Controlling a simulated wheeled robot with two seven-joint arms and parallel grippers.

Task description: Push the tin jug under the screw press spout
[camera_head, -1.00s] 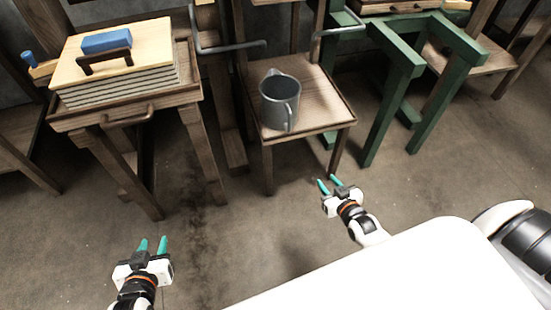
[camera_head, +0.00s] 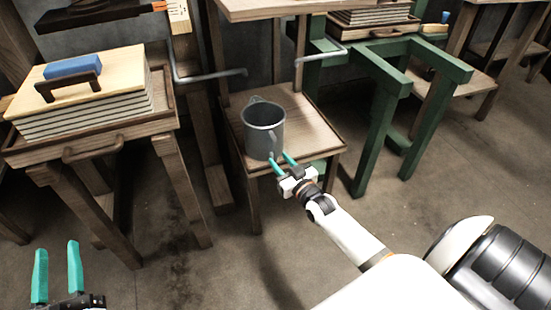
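The grey tin jug (camera_head: 263,128) stands upright on a small wooden stand (camera_head: 313,137), toward its left side, with its handle facing me. My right gripper (camera_head: 279,160) is open at the near side of the jug, with its teal fingertips beside the lower handle. I cannot tell whether they touch the jug. My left gripper (camera_head: 57,252) is open and empty at the lower left, far from the jug. A wooden frame with a board (camera_head: 268,10) rises behind the stand. I cannot make out the press spout.
A wooden table (camera_head: 95,142) at left carries a stack of boards (camera_head: 90,100) with a blue block (camera_head: 74,67) on top. A grey metal bar (camera_head: 205,76) sticks out left of the jug. A green trestle (camera_head: 388,85) stands at right. The floor in front is clear.

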